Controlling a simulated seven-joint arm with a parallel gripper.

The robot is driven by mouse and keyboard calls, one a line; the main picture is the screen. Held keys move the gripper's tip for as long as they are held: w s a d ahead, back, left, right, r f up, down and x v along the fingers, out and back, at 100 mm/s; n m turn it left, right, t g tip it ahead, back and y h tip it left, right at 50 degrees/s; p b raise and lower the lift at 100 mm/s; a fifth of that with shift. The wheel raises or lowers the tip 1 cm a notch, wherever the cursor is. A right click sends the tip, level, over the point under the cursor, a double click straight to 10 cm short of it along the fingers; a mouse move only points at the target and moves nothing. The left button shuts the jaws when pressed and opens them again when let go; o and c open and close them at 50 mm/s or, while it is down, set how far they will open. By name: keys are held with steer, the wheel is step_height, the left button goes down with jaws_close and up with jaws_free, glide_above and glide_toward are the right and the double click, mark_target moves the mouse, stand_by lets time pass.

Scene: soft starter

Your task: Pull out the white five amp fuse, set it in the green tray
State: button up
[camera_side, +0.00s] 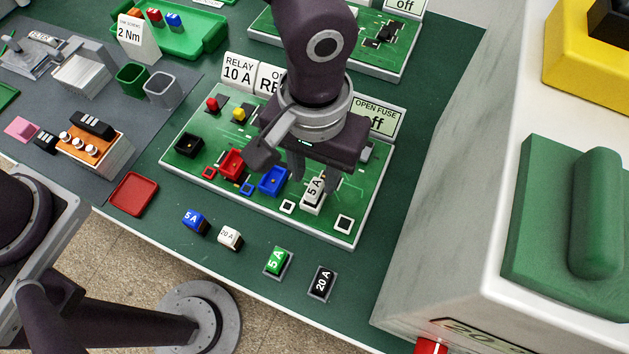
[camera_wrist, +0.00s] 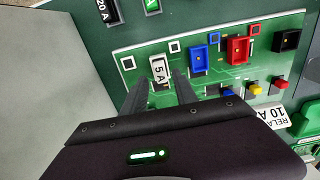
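The white five amp fuse (camera_side: 313,193) stands upright in the green circuit board (camera_side: 345,238), near its front right. It also shows in the wrist view (camera_wrist: 159,70), marked "5 A". My gripper (camera_side: 316,178) is above the board, pointing down at the fuse. In the wrist view the gripper (camera_wrist: 160,80) is open, with one finger toward each side of the fuse; I cannot tell whether either touches it. A green tray (camera_side: 208,42) with small coloured parts lies at the back left. Another green tray edge (camera_side: 6,97) shows at the left picture edge.
Loose blue (camera_side: 194,221), white 20 A (camera_side: 229,238), green (camera_side: 277,262) and black (camera_side: 321,283) fuses lie in front of the board. A red tray (camera_side: 133,194) is left of it. Label signs (camera_side: 239,74) stand behind. A large pale housing (camera_side: 460,200) rises at the right.

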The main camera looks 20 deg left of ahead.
mark_target(315, 187)
steer(key=shift+f, duration=1.7)
steer(key=shift+c, duration=0.2)
jaws_close()
steer(key=shift+r, duration=0.2)
steer(key=shift+r, duration=1.6)
